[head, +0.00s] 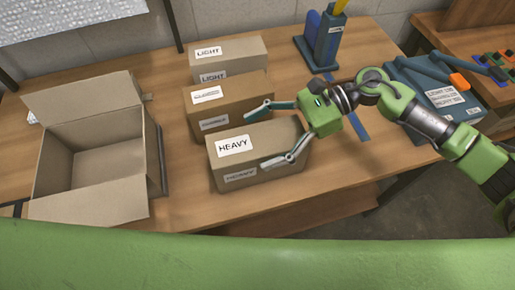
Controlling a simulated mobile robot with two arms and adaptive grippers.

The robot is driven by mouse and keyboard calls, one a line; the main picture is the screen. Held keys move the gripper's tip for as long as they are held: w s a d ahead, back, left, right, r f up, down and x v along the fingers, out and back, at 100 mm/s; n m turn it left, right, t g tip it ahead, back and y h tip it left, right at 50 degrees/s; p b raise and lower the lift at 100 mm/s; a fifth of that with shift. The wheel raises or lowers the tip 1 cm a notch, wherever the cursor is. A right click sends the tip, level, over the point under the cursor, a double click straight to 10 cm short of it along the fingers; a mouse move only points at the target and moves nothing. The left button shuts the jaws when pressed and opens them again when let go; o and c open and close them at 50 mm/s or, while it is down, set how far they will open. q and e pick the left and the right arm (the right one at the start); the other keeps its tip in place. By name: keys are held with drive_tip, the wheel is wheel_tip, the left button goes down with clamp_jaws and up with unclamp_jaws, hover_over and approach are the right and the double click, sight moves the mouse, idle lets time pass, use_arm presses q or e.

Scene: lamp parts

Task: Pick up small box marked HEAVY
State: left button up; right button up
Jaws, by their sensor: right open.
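The small box marked HEAVY (218,170) is a closed brown carton on the wooden table, nearest to me in a row of closed boxes. It has a white HEAVY label on top and another on its front side. My right gripper (270,137) comes in from the right, open. One finger reaches over the gap between the HEAVY box and the box behind it, and the other lies over the HEAVY box's right part, near its front edge. I cannot tell whether the fingers touch it. My left gripper is not in view.
A middle box (238,104) and a box marked LIGHT (239,55) stand behind the HEAVY box. An open empty carton (95,163) stands at left. A blue holder (327,45) and a blue-grey labelled box (440,98) are at the back and right.

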drive_tip(key=shift+s+a+f, duration=0.15)
drive_tip(key=shift+a+f, duration=0.1)
drive_tip(key=shift+a, duration=0.25)
drive_tip(key=c, duration=1.9)
drive_tip(key=shift+r, duration=0.2)
drive_tip(key=shift+c, duration=1.4)
drive_tip(key=shift+r, duration=0.1)
